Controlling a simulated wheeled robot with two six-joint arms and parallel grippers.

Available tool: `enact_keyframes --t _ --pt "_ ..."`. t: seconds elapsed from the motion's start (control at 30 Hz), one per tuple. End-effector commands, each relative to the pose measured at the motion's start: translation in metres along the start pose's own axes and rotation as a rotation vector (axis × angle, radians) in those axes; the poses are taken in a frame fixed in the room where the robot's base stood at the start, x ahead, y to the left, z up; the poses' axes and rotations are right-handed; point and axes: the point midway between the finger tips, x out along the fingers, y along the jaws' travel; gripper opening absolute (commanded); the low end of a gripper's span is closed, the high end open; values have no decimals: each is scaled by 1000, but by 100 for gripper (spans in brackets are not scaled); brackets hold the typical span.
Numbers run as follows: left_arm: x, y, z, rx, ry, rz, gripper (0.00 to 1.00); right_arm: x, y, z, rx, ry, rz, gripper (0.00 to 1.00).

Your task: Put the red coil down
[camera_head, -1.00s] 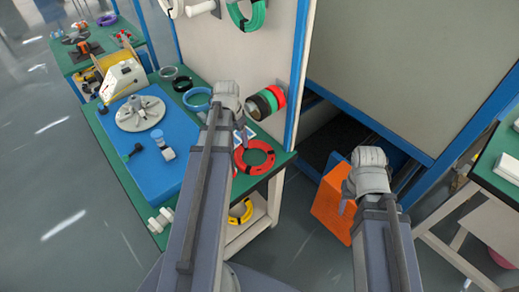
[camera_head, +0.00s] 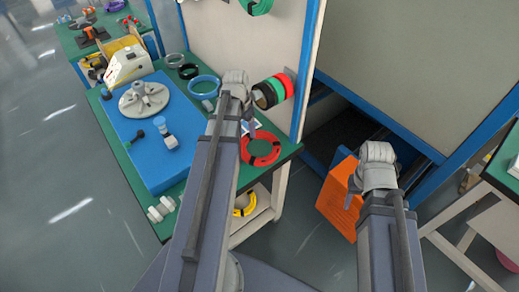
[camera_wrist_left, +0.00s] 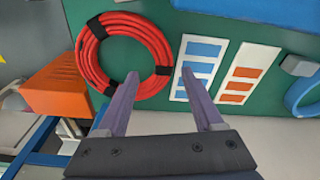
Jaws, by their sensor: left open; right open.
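The red coil (camera_head: 262,161), with black bands, lies on the green table top (camera_head: 285,150) near its right corner. In the left wrist view the red coil (camera_wrist_left: 88,62) lies flat, left of two printed cards. My left gripper (camera_head: 250,128) is over the table beside the coil, open, with nothing between its fingers. In the left wrist view my left gripper (camera_wrist_left: 158,76) has one finger overlapping the coil's right lower edge; whether it touches cannot be told. My right gripper (camera_head: 351,193) is in front of the orange box, open and empty.
Red, green and black spools (camera_head: 273,90) stick out from the panel above the coil. A blue coil (camera_head: 204,80) and a blue board (camera_head: 165,170) are left of it. An orange box (camera_head: 335,205) stands right of the table. A yellow coil (camera_head: 246,208) is on the lower shelf.

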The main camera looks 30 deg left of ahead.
Motion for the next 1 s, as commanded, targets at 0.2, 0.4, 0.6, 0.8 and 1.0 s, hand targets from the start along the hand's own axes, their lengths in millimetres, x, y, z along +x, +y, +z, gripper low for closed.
enact_keyframes --t 0.2,0.4,0.6,0.8,1.0 --pt "15 -3 -1 0 0 0 68 15 -1 -1 0 0 0 50" --pt "40 -6 -1 1 0 0 68 40 -4 -2 0 0 0 50" --pt "53 -6 -1 0 0 0 68 52 -5 -3 0 0 0 50" --pt "51 -6 -2 0 0 0 68 50 -5 -3 0 0 0 50" --pt "51 -6 -2 0 0 0 48 50 -5 -3 0 0 0 50"
